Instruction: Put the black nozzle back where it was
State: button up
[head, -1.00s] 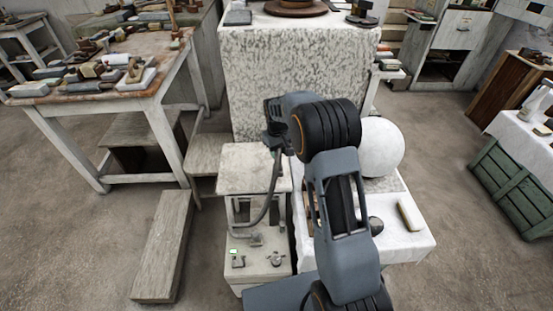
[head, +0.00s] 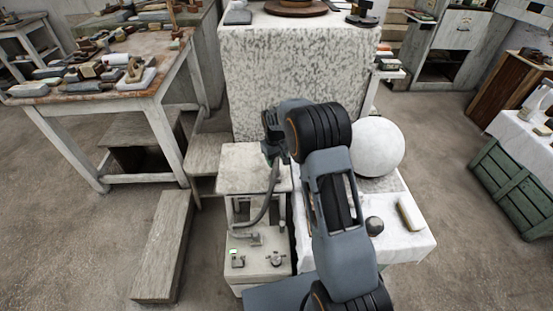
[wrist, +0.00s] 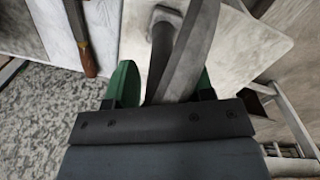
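My gripper (wrist: 163,88) has green finger pads on either side of a grey, tube-like piece (wrist: 172,70), which I take to be the nozzle with its hose. It looks grey rather than black here, and the pads hide where they touch it. The nozzle's tip is not clear.
A white sphere (head: 377,148) stands on a white-draped table (head: 405,245) right of my arm, with a dark round object (head: 375,226) and a pale bar (head: 410,214). A tall speckled block (head: 290,75) stands behind. Small fittings (head: 275,258) sit on the low box.

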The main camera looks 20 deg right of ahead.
jog(key=shift+o, duration=0.8)
jog(key=shift+r, duration=0.1)
jog(key=r, duration=1.1)
jog(key=shift+w+a+r+p, duration=0.1)
jog(key=shift+a+r+p, duration=0.15)
jog(key=shift+r+p, duration=0.15)
jog(key=s+r+m+t, duration=0.1)
jog(key=s+r, duration=0.3)
jog(key=s, duration=0.5)
jog(key=s+r+m+t, duration=0.1)
jog(key=s+r, duration=0.3)
jog(key=s, duration=0.6)
jog(key=s+f+m+t, duration=0.1)
jog(key=s+f, duration=0.1)
jog(key=s, duration=0.6)
jog(key=shift+s+f+y, duration=0.25)
jog(key=shift+f+y, duration=0.05)
jog(key=shift+f, duration=0.05)
jog(key=shift+r, duration=0.1)
